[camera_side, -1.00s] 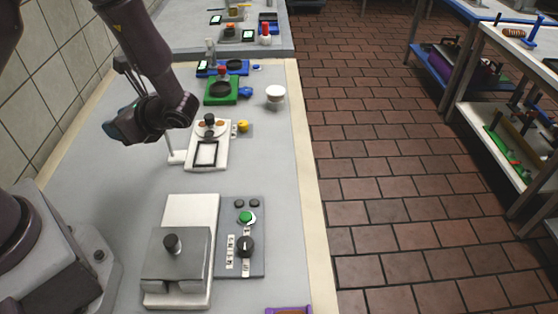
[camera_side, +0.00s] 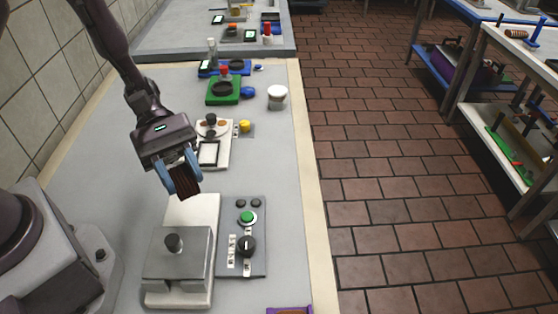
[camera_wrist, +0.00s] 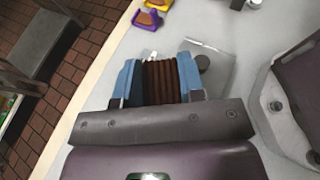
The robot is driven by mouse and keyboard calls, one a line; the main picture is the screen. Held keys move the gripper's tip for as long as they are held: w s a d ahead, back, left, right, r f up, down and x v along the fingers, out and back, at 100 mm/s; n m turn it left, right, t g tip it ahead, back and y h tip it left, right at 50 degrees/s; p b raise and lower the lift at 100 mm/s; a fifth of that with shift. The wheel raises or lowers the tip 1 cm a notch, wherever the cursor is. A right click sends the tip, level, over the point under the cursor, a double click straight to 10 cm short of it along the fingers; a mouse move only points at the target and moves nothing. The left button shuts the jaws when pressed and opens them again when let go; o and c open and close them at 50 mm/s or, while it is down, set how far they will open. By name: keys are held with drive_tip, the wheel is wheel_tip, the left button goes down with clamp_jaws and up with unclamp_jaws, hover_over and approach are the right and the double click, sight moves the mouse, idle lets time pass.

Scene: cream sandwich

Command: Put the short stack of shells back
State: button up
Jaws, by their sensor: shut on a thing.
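A short stack of dark brown, ridged shells (camera_side: 186,188) is held between the blue fingers of my gripper (camera_side: 183,182). In the wrist view the stack (camera_wrist: 165,80) shows as several thin layers side by side, with a blue finger of my gripper (camera_wrist: 162,84) on each side. My gripper points down and is above the far end of a white base (camera_side: 192,211). A grey plate with a dark knob (camera_side: 172,262) covers the near part of that base. I cannot tell how high the stack is above the surface.
A grey control panel (camera_side: 256,262) with a green button and dark dial stands right of the plate. Beyond are a white device with a screen (camera_side: 222,153), a green device (camera_side: 222,97) and a white round container (camera_side: 278,98). A purple-rimmed tray (camera_side: 289,310) is at the near edge.

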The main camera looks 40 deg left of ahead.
drive_tip(key=w+r+n+t, duration=0.3)
drive_tip(key=w+n+t, duration=0.3)
drive_tip(key=w+t, duration=0.1)
drive_tip(key=n+t+y, duration=0.4)
drive_tip(key=n+t, duration=0.2)
hover_over(283, 162)
drive_tip(key=f, duration=1.3)
drive_tip(key=shift+s+a, duration=0.15)
drive_tip(key=shift+s, duration=0.15)
drive_tip(key=shift+w+f, duration=0.1)
drive_tip(key=shift+f, duration=0.05)
drive_tip(key=shift+w+f, duration=0.15)
drive_tip(key=shift+f, duration=0.75)
drive_tip(key=shift+w+f, duration=0.1)
drive_tip(key=shift+f, duration=0.75)
drive_tip(key=shift+f, duration=0.15)
